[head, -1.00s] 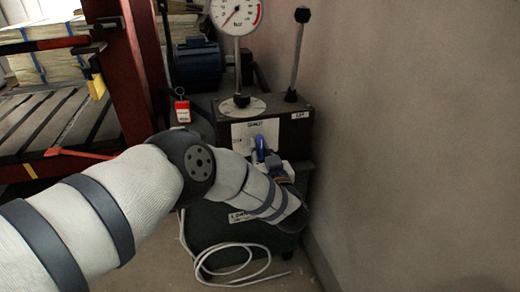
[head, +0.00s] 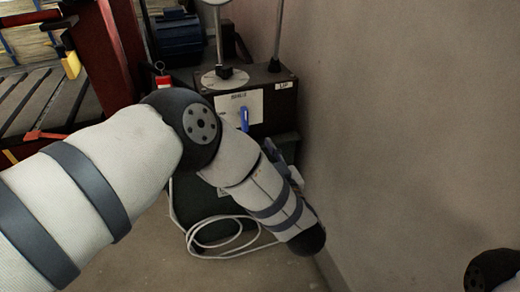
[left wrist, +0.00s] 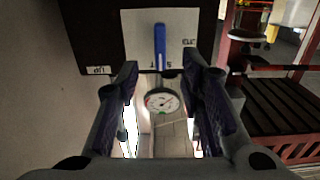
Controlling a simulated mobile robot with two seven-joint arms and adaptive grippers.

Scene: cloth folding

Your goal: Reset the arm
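My left arm reaches across the head view, its end bent down in front of a dark control box (head: 272,88). The blue lever (head: 243,118) on the box's white label panel stands nearly upright. My left gripper is mostly hidden behind my arm in the head view. In the left wrist view the gripper (left wrist: 165,75) has two dark fingers spread apart with nothing held between them. The blue lever (left wrist: 160,45) shows beyond the fingertips, apart from them. My right gripper is not in view; only a dark piece of my right arm shows at the lower right corner.
A plain wall (head: 410,120) stands close on the right. A white hose (head: 215,235) lies coiled on the floor below the box. A red frame (head: 108,50) and a slatted platform (head: 40,105) are at the left. A blue motor (head: 175,38) sits behind.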

